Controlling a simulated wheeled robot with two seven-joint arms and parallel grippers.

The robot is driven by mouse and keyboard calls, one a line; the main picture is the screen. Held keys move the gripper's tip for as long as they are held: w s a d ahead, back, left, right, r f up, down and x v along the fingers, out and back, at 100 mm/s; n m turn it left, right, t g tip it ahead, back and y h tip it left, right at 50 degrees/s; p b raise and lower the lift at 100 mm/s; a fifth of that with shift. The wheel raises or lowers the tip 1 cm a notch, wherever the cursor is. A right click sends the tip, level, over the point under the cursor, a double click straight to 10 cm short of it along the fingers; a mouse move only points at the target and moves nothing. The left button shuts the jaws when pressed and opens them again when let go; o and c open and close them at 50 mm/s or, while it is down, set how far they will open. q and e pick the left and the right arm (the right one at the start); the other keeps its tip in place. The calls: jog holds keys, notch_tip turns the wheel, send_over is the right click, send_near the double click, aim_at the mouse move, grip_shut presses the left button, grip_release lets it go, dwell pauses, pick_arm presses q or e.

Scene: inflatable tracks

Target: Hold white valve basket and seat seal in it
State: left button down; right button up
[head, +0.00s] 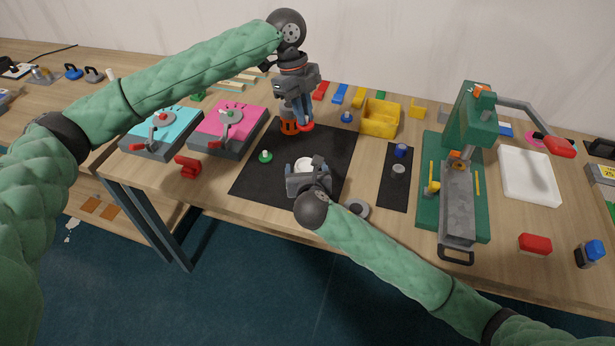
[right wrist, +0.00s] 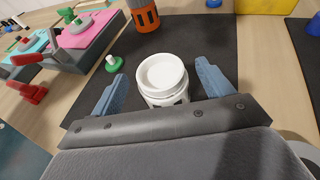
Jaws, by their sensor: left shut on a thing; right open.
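The white valve basket (right wrist: 163,80) is a slotted white cylinder with a round rim, upright on the black mat; its top also shows in the head view (head: 304,165). My right gripper (head: 306,172) is open, with its blue fingers on either side of the basket in the right wrist view (right wrist: 165,88), gaps showing. My left gripper (head: 299,118) is above the back of the mat, pointing down and shut on a small red piece (head: 306,127), probably the seal, mostly hidden. An orange slotted cylinder (right wrist: 143,15) stands close by it, partly covered in the head view.
Teal (head: 160,130) and pink (head: 245,117) boxes and a red clamp (head: 188,166) are left. A yellow bin (head: 381,118) and green press (head: 431,190) are right.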

aim_at(305, 161)
jog(key=shift+x, duration=2.25)
jog(key=shift+c, duration=0.5)
jog(key=c, duration=1)
